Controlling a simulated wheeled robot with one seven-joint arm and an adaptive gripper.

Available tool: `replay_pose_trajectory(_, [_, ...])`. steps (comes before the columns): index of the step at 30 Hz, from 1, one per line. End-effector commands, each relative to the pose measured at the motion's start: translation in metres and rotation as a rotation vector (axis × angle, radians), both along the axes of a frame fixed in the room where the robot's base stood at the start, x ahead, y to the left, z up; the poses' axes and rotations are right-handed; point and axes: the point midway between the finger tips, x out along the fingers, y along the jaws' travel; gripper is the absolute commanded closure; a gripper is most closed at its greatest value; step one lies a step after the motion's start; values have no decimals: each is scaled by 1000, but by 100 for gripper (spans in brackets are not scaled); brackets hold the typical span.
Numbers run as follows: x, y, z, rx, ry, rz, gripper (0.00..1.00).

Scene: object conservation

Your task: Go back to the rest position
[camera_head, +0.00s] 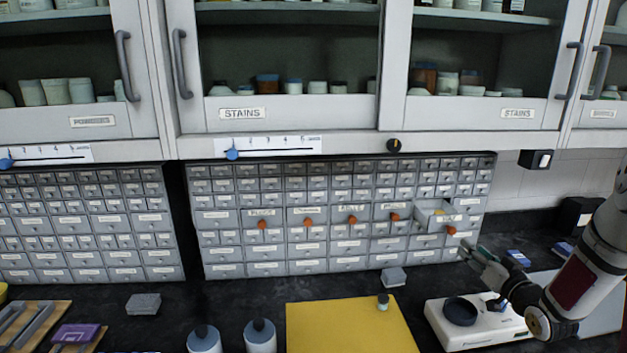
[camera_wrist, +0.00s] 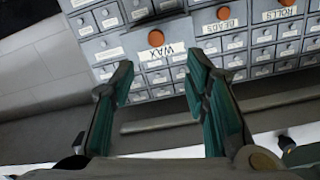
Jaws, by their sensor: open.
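My gripper (camera_head: 478,255) is at the right in the head view, in front of the drawer cabinet and below a pulled-out drawer (camera_head: 432,217) with an orange knob (camera_head: 451,230). The drawer stands open, and some small contents show inside. In the wrist view, the two green fingers of my gripper (camera_wrist: 161,75) are spread apart with nothing between them. Beyond the fingertips are a WAX label (camera_wrist: 165,52) and an orange knob (camera_wrist: 156,38). The fingers look apart from the knob.
A white device with a dark round dish (camera_head: 460,311) stands below my gripper. A yellow mat (camera_head: 345,330) with a small jar (camera_head: 383,302) lies on the black counter. A grey block (camera_head: 393,277) and two bottles (camera_head: 260,337) stand nearby. Cupboards hang above.

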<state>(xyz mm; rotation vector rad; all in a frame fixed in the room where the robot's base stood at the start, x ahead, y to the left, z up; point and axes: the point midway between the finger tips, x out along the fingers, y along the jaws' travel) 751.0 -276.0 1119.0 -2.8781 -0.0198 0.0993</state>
Motion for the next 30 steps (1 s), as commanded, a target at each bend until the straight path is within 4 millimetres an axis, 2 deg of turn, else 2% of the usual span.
replay_pose_trajectory(1, [6,7,15,-36,24,1,58])
replay_pose_trajectory(7, [14,35,63,-172,193,-42,58])
replay_pose_trajectory(11, [5,56,94,-242,294,-73,58])
replay_pose_trajectory(14, [-9,73,117,-280,368,-97,58])
replay_pose_trajectory(17, [-28,92,138,-308,440,-117,58])
replay_pose_trajectory(23, [-84,134,171,-332,578,-136,58])
replay_pose_trajectory(30, [-172,189,192,-312,738,-102,58])
